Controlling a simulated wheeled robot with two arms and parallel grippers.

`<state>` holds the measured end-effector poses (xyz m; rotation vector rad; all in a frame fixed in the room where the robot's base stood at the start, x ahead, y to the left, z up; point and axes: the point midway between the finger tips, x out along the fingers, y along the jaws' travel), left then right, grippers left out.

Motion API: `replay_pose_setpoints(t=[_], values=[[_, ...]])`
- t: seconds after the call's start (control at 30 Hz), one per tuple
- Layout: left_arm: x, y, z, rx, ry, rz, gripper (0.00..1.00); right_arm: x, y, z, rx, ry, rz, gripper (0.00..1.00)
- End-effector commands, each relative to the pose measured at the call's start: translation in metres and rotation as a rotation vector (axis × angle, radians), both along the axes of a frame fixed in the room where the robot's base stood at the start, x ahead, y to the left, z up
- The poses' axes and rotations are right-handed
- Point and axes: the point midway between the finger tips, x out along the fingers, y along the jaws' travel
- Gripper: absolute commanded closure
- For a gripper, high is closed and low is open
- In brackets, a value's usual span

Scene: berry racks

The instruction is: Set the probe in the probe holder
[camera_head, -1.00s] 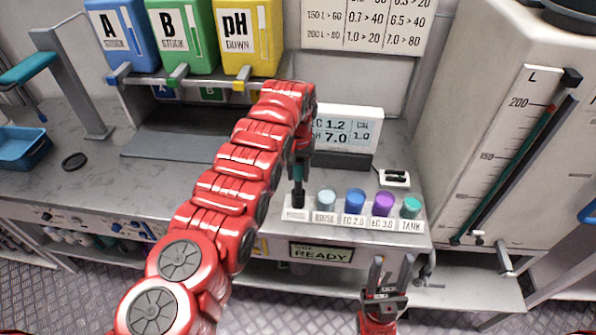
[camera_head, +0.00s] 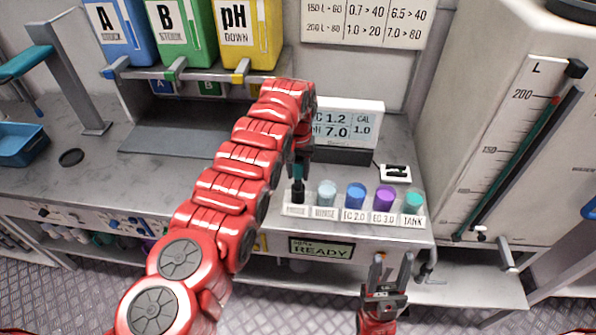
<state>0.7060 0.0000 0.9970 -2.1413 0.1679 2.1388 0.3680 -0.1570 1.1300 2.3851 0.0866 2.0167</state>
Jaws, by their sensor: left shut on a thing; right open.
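The probe (camera_head: 298,173) has a teal body and stands upright at the left end of the row of cups. Its dark lower part (camera_head: 298,195) is at the place of the probe holder, behind the holder's white label (camera_head: 295,211). I cannot tell how deep the probe sits in the holder. My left gripper (camera_head: 301,158) comes down from above and is shut on the probe's upper part; my red arm partly hides its jaws. My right gripper (camera_head: 391,264) is open and empty, in front of the bench edge.
A rinse cup (camera_head: 326,192), a blue cup (camera_head: 356,193), a purple cup (camera_head: 384,197) and a teal tank cup (camera_head: 413,202) stand right of the probe. A meter display (camera_head: 348,120) is behind them. A tall tank (camera_head: 510,120) stands at right. The left bench top is mostly clear.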

Motion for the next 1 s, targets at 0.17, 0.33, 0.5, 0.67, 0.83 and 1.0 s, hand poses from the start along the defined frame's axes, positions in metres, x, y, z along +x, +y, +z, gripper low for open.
replay_pose_setpoints(t=[0.17,0.33,0.5,0.67,0.83,1.0], values=[[0.000,0.000,-0.002,0.000,0.000,0.000,1.00,0.000,0.000,-0.003,0.000,0.000,0.000,0.50],[0.000,0.000,-0.002,0.000,0.000,0.000,0.41,0.000,0.000,-0.003,0.000,0.000,0.000,0.50],[0.000,0.000,-0.002,0.000,0.000,0.000,0.24,0.000,0.000,-0.003,0.000,0.000,0.000,0.50],[0.000,0.000,-0.003,0.000,0.000,0.000,0.24,0.000,0.000,-0.003,0.000,0.000,0.000,0.50],[0.000,0.000,0.001,-0.001,0.000,0.001,0.24,0.000,0.000,-0.004,0.000,0.000,0.000,0.50],[0.001,0.000,0.018,-0.003,-0.004,0.002,0.24,0.000,0.000,-0.007,0.000,0.000,0.000,0.50]])
